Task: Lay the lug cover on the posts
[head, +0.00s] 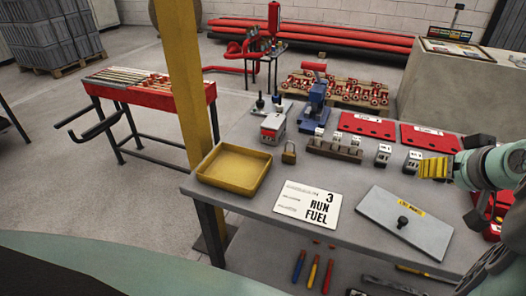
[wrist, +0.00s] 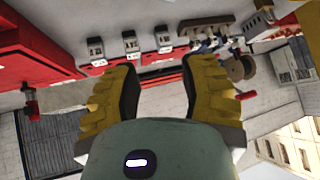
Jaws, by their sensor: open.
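A flat grey plate (head: 385,222) with a black knob and a small yellow label lies on the table at the right front. It looks like the lug cover, but the label is too small to read surely. I cannot pick out the posts. My gripper (head: 435,167) is above the table's right side, beyond the plate and apart from it. The wrist view shows its two yellow fingers (wrist: 160,85) spread wide with nothing between them. The plate does not show in the wrist view.
The grey table (head: 255,222) also bears a yellow tray (head: 235,168), a padlock (head: 289,152), a "3 RUN FUEL" sign (head: 308,203), a blue device (head: 313,105), red panels (head: 367,126) and several small grey blocks (head: 383,155). A yellow column (head: 188,90) stands at the left.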

